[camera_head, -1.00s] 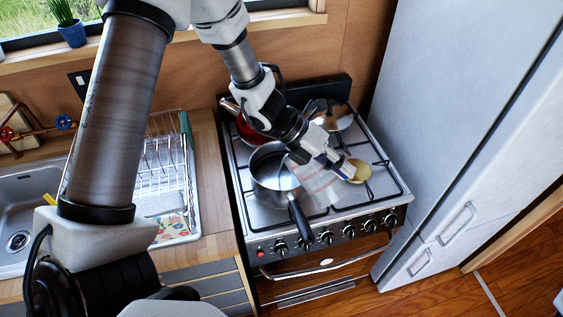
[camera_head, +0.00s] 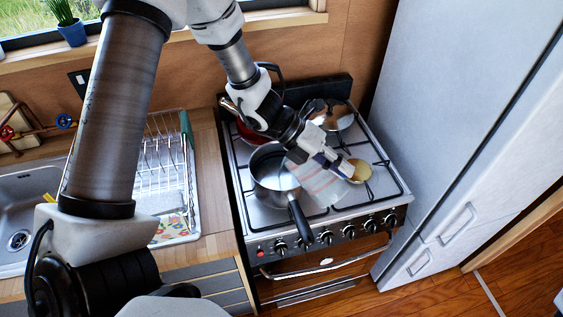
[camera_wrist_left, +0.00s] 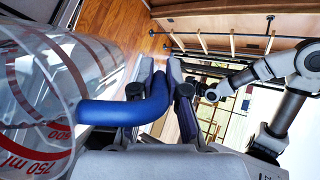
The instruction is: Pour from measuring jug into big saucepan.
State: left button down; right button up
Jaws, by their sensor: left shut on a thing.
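The clear measuring jug (camera_head: 320,186) with a blue handle is held over the front of the hob, just right of the dark saucepan (camera_head: 264,172). My left gripper (camera_head: 346,168) is shut on the jug's handle (camera_wrist_left: 125,110). The wrist view shows the jug's clear wall (camera_wrist_left: 50,85) with red markings at the left. The jug looks tilted, its near-left part overlapping the saucepan's right side. I cannot tell whether liquid is in it. The saucepan stands on the front left burner, handle towards the front. An arm, likely my right, shows in the wrist view; its gripper (camera_wrist_left: 212,94) is too small to judge.
A red pan (camera_head: 246,130) sits at the back left of the hob and a shiny pan (camera_head: 336,113) at the back right. A round yellowish item (camera_head: 359,170) lies right of the jug. A fridge (camera_head: 455,110) stands right, a dish rack (camera_head: 165,165) left.

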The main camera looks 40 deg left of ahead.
pick_arm(q)
jog(key=shift+w+a+r+h, duration=0.1)
jog(key=shift+a+r+h, duration=0.05)
jog(key=shift+a+h, duration=0.25)
pick_arm(e)
jog(key=shift+w+a+r, duration=0.2)
jog(key=shift+w+r, duration=0.05)
jog(key=shift+w, duration=0.25)
dwell(0.9)
